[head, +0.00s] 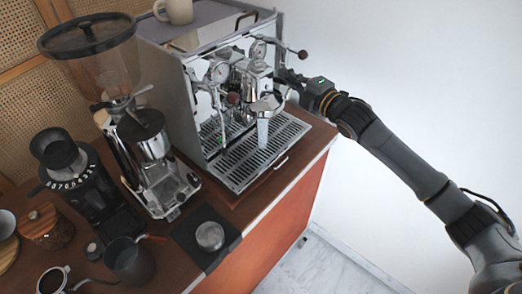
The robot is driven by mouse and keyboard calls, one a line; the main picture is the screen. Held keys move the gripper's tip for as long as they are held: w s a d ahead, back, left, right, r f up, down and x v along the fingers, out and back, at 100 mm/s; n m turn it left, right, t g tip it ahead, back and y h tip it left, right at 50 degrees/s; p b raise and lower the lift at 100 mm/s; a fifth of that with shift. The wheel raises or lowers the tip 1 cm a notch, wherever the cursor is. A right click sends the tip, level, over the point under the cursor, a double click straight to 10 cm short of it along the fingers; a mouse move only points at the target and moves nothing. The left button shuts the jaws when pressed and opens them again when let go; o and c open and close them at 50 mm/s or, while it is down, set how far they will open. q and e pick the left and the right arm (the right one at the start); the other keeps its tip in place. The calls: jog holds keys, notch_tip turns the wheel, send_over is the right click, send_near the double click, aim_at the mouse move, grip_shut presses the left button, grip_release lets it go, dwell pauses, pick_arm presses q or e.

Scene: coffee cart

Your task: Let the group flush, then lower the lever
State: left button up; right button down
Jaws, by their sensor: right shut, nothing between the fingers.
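The chrome espresso machine (215,75) stands on the wooden cart. Its group head (266,103) is at the front, and a pale stream of water (263,132) falls from it to the slotted drip tray (243,160). My right gripper (287,77) reaches in from the right and is shut and empty, its fingertips close beside the group's right side. The lever is not clearly distinguishable there, and I cannot tell whether the fingers touch it. My left gripper is not in view.
Dark-tipped knobs stick out at the machine's right (303,54) and front left (232,98). A mug (178,11) stands on top.

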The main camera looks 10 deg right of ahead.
notch_tip(320, 180, down, 7)
jog(key=b, duration=0.4)
jog(key=p+v, duration=0.2)
jog(key=v, duration=0.6)
jog(key=shift+s+r, duration=0.2)
jog(key=shift+r, duration=0.1)
jog(key=shift+d, duration=0.1)
